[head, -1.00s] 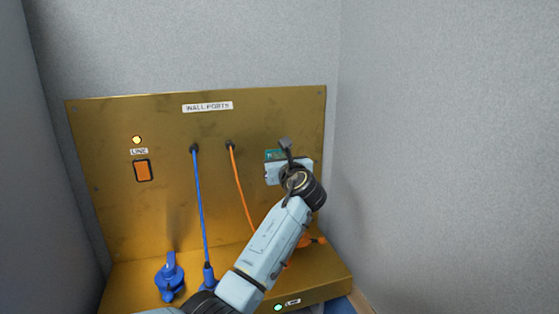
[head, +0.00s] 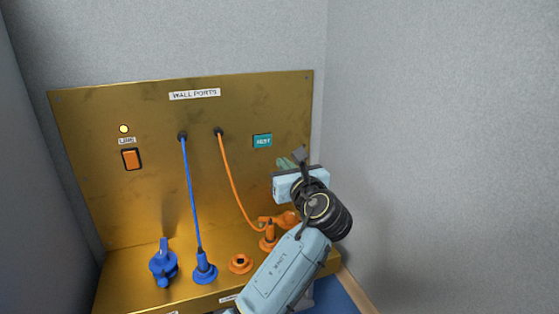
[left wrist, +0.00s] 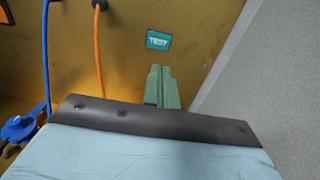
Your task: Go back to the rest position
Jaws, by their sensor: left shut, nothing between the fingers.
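My left gripper (head: 286,163) is in front of the right part of the brass panel (head: 85,160), below and right of the teal TEST button (head: 263,141). Its green fingers also show in the left wrist view (left wrist: 162,85); they are shut together, with nothing between them. The fingers are apart from the TEST button (left wrist: 158,40), which sits above their tips in that view. My right gripper is not in view.
A blue cable (head: 192,195) and an orange cable (head: 236,190) run from the wall ports to plugs on the ledge. A blue valve-like fitting (head: 163,264) and an orange ring socket (head: 240,263) are on the ledge. Grey walls close both sides.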

